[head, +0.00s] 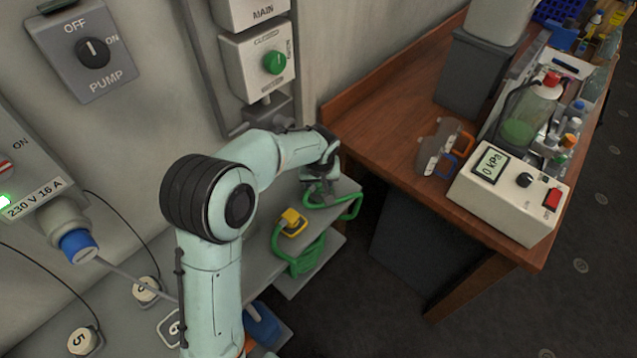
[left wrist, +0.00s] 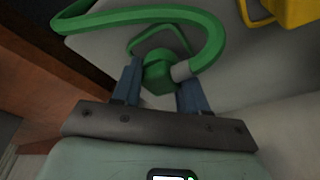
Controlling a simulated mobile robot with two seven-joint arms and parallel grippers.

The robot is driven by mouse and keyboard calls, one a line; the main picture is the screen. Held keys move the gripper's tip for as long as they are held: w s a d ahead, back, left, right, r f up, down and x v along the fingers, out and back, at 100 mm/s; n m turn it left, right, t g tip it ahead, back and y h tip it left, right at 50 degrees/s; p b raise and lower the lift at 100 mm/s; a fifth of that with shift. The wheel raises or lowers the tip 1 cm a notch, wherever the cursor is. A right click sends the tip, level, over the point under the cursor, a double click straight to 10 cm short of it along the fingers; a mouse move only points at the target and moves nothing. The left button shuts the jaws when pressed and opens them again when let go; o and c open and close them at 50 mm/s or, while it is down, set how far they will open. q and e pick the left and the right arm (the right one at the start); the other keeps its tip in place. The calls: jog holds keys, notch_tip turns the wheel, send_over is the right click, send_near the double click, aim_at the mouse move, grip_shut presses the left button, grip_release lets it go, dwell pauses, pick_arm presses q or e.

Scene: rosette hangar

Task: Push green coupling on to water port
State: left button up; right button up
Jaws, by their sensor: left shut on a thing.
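My left gripper (head: 320,188) is above the grey shelf, seen small at the end of my arm in the head view. In the left wrist view its two blue-grey fingers (left wrist: 160,85) are closed on the green coupling (left wrist: 157,72), one on each side. A green hose (left wrist: 150,17) curves away from the coupling. In the head view the hose (head: 352,208) loops beside the gripper, and the coupling is mostly hidden by the hand. I cannot make out the water port for certain in either view. My right gripper is not in view.
A yellow-handled thing (head: 291,222) and a coiled green hose (head: 305,256) are at the shelf. A box with a green knob (head: 274,62) hangs on the wall above. To the right, a wooden bench (head: 385,150) carries a gauge box (head: 510,190) and bottles.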

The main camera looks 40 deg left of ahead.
pick_arm(q)
notch_tip(320, 180, up, 19)
jog(key=p, duration=0.2)
jog(key=shift+r, duration=0.2)
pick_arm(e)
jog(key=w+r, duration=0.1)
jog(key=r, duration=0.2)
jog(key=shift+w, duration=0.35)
pick_arm(q)
notch_tip(320, 180, down, 7)
jog(key=s+a+m+g+y, duration=0.2)
jog(key=m+g+y, duration=0.35)
jog(key=m, duration=0.55)
jog(key=shift+w+d+f+m+t+y+p, duration=0.15)
jog(key=shift+w+d+m+t+y, duration=0.35)
jog(key=shift+m+t+y, duration=0.9)
jog(key=shift+w+d+m+t+y+p, duration=0.2)
jog(key=shift+w+d+m+t+y, duration=0.25)
jog(key=shift+m+t+y, duration=0.95)
jog(key=shift+w+d+f+m+t+y+p, duration=0.15)
jog(key=shift+w+d+m+t+y, duration=0.3)
jog(key=shift+m+t+y, duration=0.95)
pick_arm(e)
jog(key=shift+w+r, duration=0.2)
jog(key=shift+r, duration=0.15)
pick_arm(q)
jog(key=shift+a+m+g+h, duration=0.2)
jog(key=shift+m+g+h, duration=0.1)
jog(key=shift+g+h, duration=0.05)
